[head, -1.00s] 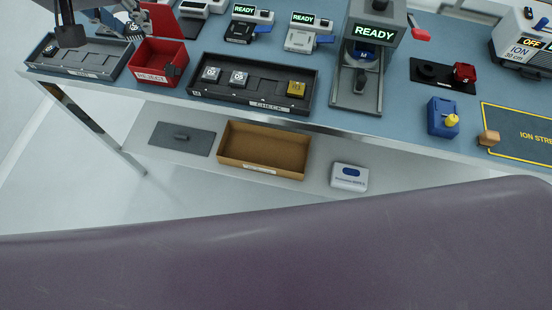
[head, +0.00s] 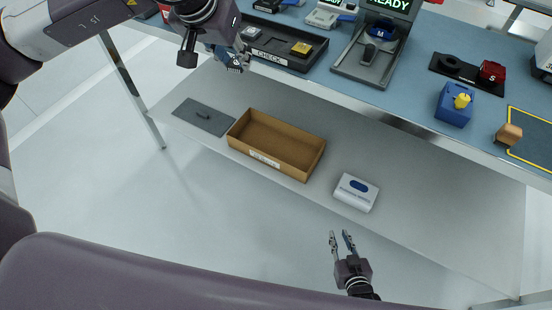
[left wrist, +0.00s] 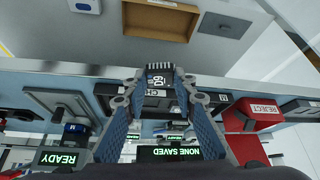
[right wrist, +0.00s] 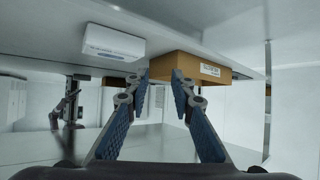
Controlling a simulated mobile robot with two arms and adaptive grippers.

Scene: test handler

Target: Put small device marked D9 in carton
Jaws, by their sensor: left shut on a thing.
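The small dark device marked D9 (left wrist: 160,76) is between the fingertips of my left gripper (left wrist: 160,82), which is shut on it. In the head view my left gripper (head: 232,60) is in front of the bench edge, by the CHECK tray; the device is hard to make out there. The carton (head: 290,168) is an open brown box on the lower shelf, and looks empty. It also shows in the left wrist view (left wrist: 160,17) and the right wrist view (right wrist: 195,68). My right gripper (head: 342,240) is open and empty, in front of the shelf.
A grey plate with a handle (head: 190,117) lies left of the carton, and a white box (head: 355,200) right of it. The CHECK tray (head: 268,56) on the bench above holds a grey device (head: 250,33) and a yellow one (head: 302,49). The bench edge overhangs the shelf.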

